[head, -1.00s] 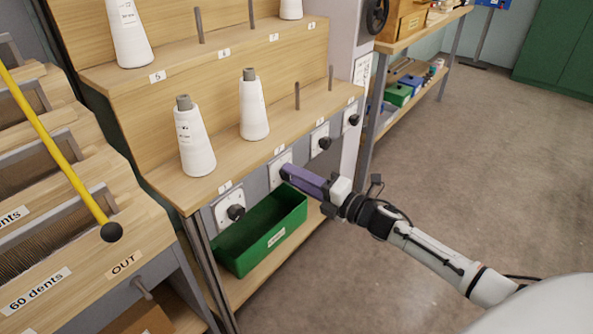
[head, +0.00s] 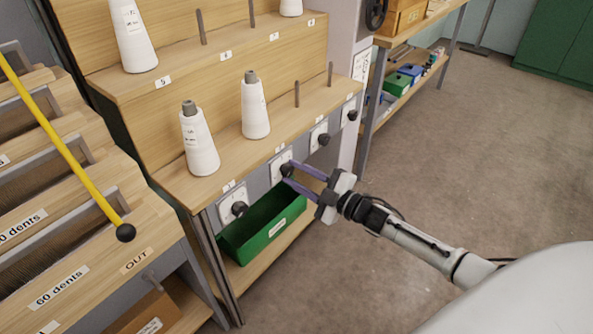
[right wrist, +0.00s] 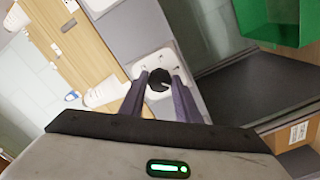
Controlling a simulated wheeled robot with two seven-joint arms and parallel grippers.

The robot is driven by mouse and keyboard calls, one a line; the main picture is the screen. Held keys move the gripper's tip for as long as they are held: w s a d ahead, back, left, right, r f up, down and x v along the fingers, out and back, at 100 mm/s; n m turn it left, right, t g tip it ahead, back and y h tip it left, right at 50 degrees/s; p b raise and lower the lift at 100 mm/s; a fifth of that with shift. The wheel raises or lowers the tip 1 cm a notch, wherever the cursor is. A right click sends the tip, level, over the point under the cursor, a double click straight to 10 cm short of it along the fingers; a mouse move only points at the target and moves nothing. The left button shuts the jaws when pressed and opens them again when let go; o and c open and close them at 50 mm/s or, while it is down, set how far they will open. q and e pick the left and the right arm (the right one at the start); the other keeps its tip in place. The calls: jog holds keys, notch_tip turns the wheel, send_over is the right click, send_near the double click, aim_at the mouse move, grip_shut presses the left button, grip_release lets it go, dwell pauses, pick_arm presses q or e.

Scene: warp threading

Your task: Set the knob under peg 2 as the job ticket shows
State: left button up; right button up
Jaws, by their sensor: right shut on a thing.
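A row of black knobs on white plates runs along the rack's front under the lower shelf. The knob second from the left (head: 286,170) sits below the second peg position; its small label is too blurred to read. My right gripper (head: 289,172) has its purple fingers on either side of this knob. In the right wrist view the black knob (right wrist: 159,80) sits between the fingertips, in front of its white plate (right wrist: 166,62). Its pointer setting cannot be read. A white sheet (head: 361,65) hangs on the grey post; its print is illegible. My left gripper is out of view.
White yarn cones (head: 199,140) and (head: 254,105) stand on the lower shelf above. A green bin (head: 262,228) sits below the knobs. Neighbouring knobs (head: 239,208) and (head: 323,139) are close on both sides. A yellow rod (head: 62,145) crosses at left. Floor at right is clear.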

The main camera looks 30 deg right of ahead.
jog(key=shift+m, duration=0.7)
jog(key=shift+m+p, duration=0.3)
jog(key=shift+m, duration=0.1)
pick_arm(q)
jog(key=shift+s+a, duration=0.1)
pick_arm(e)
jog(key=shift+m, duration=0.3)
jog(key=o, duration=1)
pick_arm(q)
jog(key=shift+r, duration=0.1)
pick_arm(e)
jog(key=shift+o, duration=0.2)
